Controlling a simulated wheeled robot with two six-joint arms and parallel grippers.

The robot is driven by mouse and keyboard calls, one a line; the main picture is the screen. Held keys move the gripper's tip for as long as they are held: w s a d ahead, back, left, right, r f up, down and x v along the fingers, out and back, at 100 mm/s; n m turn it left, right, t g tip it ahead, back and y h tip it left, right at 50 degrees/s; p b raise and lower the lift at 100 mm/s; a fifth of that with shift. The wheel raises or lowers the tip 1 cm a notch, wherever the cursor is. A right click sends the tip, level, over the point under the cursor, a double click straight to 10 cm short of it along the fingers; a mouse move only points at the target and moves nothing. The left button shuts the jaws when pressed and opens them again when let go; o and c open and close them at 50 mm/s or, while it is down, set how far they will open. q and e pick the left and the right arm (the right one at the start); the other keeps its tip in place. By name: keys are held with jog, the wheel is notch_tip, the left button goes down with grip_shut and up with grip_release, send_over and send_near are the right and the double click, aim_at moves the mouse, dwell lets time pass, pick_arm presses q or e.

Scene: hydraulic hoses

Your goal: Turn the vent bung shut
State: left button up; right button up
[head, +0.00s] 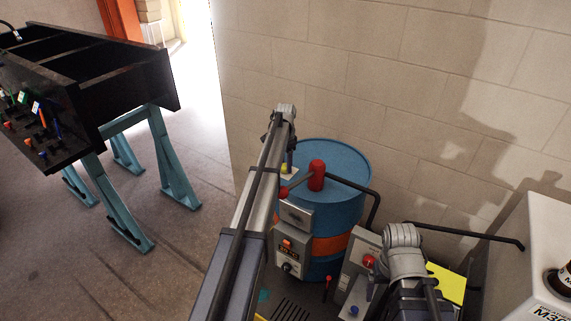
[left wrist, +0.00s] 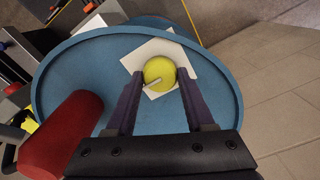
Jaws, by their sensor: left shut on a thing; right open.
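The vent bung is a round yellow knob (left wrist: 159,72) on a white square plate (left wrist: 140,57) on the lid of a blue drum (head: 335,158). It also shows as a small yellow spot in the head view (head: 284,168). My left gripper (left wrist: 157,84) points down over the lid, its two dark fingers shut on the sides of the bung. It also shows at the drum's left edge in the head view (head: 287,160). My right arm's wrist is at lower right, beside the drum; its gripper (head: 383,285) is open, its fingers mostly hidden by the arm.
A red cylinder (head: 317,175) stands on the lid close to the bung, also large in the left wrist view (left wrist: 62,135). Grey control boxes (head: 292,250) stand before the drum. A black pipe (head: 460,232) runs to a white cabinet (head: 540,250). A block wall is behind.

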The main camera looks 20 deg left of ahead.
pick_arm(q)
grip_shut()
jog(key=n, duration=0.9)
jog(key=shift+n, duration=0.3)
jog(key=n, duration=0.4)
jog(key=shift+n, duration=2.1)
